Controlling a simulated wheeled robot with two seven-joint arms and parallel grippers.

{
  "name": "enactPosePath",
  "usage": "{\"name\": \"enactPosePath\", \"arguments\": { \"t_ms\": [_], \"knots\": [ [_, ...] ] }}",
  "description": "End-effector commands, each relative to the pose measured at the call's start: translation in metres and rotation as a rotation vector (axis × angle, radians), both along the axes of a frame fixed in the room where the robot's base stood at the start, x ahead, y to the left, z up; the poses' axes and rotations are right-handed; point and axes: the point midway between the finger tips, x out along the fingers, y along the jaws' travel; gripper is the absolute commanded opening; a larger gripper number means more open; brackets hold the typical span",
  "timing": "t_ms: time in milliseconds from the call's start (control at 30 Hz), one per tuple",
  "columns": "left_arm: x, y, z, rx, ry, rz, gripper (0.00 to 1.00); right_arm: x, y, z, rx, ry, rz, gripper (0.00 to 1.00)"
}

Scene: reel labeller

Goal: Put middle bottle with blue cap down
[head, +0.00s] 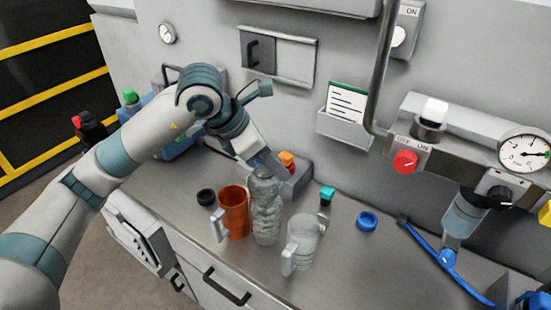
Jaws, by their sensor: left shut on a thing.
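A clear ribbed plastic bottle (266,212) is upright near the middle of the metal counter (335,265), between an orange mug and a clear mug. My left gripper (262,164) comes down from above and is shut on the bottle's top. The gripper mostly hides the cap; only a little blue shows there. The bottle's base is at or very near the counter top; I cannot tell whether it touches. My right gripper is not in view.
The orange mug (235,212) stands close left of the bottle, the clear mug (304,238) close right. A black ring (206,197), a teal-capped item (326,196) and a blue ring (367,221) lie around. A blue strap (447,260) lies at right. The front counter is clear.

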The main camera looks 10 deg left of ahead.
Motion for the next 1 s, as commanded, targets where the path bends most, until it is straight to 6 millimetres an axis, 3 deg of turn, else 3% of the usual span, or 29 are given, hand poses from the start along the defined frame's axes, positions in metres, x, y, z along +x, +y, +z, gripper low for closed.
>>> {"name": "enactPosePath", "arguments": {
  "t_ms": [233,667,1000],
  "knots": [
    [0.000,0.000,-0.002,-0.002,-0.002,0.000,0.00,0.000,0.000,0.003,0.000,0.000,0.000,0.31],
    [0.000,0.000,-0.038,-0.002,-0.002,0.001,0.00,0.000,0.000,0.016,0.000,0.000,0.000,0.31],
    [0.000,0.000,-0.040,-0.002,-0.004,0.000,0.00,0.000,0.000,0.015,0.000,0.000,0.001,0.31]
  ]
}}
